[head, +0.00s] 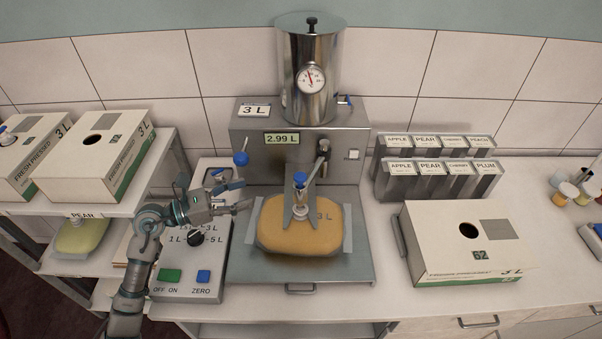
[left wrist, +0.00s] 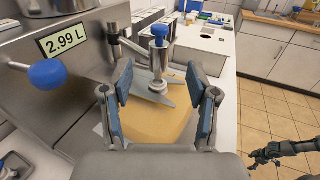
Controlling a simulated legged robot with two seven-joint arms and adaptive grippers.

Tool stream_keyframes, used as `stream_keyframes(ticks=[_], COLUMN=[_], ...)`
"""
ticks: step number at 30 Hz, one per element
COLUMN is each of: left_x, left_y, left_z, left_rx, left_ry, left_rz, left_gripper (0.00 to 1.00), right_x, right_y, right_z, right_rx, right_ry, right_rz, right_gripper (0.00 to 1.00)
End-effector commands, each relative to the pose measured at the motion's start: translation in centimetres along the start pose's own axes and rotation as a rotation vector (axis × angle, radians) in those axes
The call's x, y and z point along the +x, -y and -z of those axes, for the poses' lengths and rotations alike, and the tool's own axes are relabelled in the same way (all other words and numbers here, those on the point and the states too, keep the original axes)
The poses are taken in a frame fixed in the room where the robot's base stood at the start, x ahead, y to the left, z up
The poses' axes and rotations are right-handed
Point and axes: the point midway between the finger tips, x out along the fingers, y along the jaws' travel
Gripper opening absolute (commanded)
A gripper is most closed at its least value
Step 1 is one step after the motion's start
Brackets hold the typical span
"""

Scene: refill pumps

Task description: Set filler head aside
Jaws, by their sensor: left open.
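The filler head (head: 300,185), a metal piece with a blue knob, stands upright on the orange bag (head: 270,232), within a forked metal bracket. In the left wrist view the filler head (left wrist: 159,58) shows beyond and between my fingertips. My left gripper (head: 243,194) is open and empty, left of the filler head and apart from it. Its two fingers also frame the left wrist view (left wrist: 162,95). My right gripper (left wrist: 258,158) shows small at the lower right of the left wrist view, over the floor; its jaws are too small to judge.
The filling machine (head: 220,140) with a 2.99 L display and a blue-balled lever stands behind. A control box (head: 222,270) lies below my left gripper. A white carton (head: 425,235) and card racks (head: 385,185) stand to the right. Cartons (head: 100,185) fill the left shelf.

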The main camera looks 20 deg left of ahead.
Motion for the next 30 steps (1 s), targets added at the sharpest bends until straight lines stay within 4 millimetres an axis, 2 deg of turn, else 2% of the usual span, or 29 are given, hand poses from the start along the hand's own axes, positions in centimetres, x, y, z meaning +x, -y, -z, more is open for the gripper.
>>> stream_keyframes(ticks=[12,18,24,30], left_x=[9.5,13.4,15.4,15.7], left_y=[-0.2,-0.2,-0.1,-0.2], left_z=[-0.4,-0.3,-0.1,0.0], left_rx=[-0.009,-0.009,-0.007,-0.008], left_ry=[0.010,0.008,0.006,0.006], left_rz=[0.003,0.003,0.002,0.001], left_gripper=[0.59,0.59,0.59,0.59], right_x=[0.3,0.0,-0.3,-0.3], right_y=[0.2,0.1,0.1,0.1], right_z=[-6.5,-8.5,-8.3,-8.3], right_rx=[-0.010,-0.013,-0.013,-0.013], right_ry=[0.032,0.037,0.035,0.037], right_rz=[-0.002,-0.002,-0.001,-0.003], right_gripper=[0.75,0.75,0.75,0.75])
